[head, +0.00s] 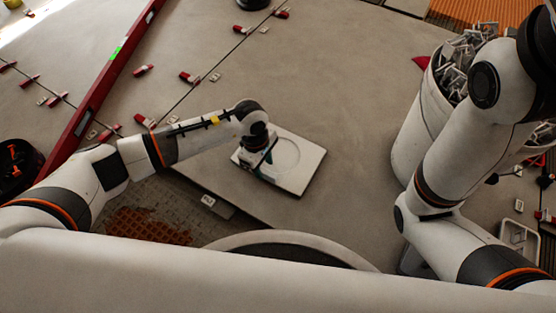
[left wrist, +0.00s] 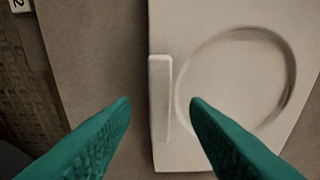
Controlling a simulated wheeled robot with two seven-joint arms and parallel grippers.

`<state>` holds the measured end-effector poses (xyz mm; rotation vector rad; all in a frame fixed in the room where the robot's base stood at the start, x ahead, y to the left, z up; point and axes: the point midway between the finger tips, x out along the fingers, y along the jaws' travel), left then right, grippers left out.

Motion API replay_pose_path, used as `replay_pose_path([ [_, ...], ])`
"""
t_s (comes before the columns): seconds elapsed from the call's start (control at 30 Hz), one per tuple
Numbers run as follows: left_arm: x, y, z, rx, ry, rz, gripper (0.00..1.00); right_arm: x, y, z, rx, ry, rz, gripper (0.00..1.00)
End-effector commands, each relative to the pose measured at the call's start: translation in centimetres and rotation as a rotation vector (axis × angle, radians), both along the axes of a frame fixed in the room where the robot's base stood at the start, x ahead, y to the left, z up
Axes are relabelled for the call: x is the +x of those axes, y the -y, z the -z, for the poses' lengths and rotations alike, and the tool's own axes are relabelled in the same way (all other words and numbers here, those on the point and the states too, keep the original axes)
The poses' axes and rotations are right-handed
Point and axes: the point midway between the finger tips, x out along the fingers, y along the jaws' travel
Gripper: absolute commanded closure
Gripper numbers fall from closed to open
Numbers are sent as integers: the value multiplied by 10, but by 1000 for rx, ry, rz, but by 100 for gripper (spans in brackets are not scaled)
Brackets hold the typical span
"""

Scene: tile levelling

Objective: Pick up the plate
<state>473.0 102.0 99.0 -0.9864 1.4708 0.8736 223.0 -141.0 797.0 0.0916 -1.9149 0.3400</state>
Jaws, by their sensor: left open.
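The plate (head: 302,158) is a pale, flat, roughly square piece with a round recess. It lies on a large grey tile in the middle of the head view. In the left wrist view the plate (left wrist: 235,150) shows its round recess and a narrow raised bar (left wrist: 160,97) along its left edge. My left gripper (head: 262,172) is over the plate's left side. In the left wrist view its green fingers (left wrist: 160,103) are apart, one on each side of the bar, with nothing visibly held. My right arm is at the right of the head view, its gripper out of view.
A white bucket (head: 418,128) full of grey clips stands to the right. A long red level (head: 100,85) lies at the left. Several red wedges (head: 188,78) sit along the tile joints. A black bucket (head: 18,165) is at the far left. The tile right of the plate is clear.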

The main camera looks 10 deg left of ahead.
Motion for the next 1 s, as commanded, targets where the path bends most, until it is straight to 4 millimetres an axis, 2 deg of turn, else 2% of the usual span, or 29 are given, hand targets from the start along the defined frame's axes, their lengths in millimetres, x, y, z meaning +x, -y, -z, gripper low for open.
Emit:
replay_pose_path([
  [0.03,-1,1,15,-1,-2,0,58,0,0,13,0,0,0,62],
  [0.1,-1,2,20,-1,-1,-1,58,0,0,17,0,-1,0,62],
  [0.37,-1,2,20,0,-1,-1,58,0,0,16,0,-2,0,62],
  [0.47,-1,2,20,0,-1,-1,71,1,0,16,0,-2,0,62],
  [0.63,-1,2,20,0,-1,-1,99,1,0,16,0,-2,0,62],
  [1.0,-1,2,16,0,0,-1,100,1,0,13,0,-2,0,62],
])
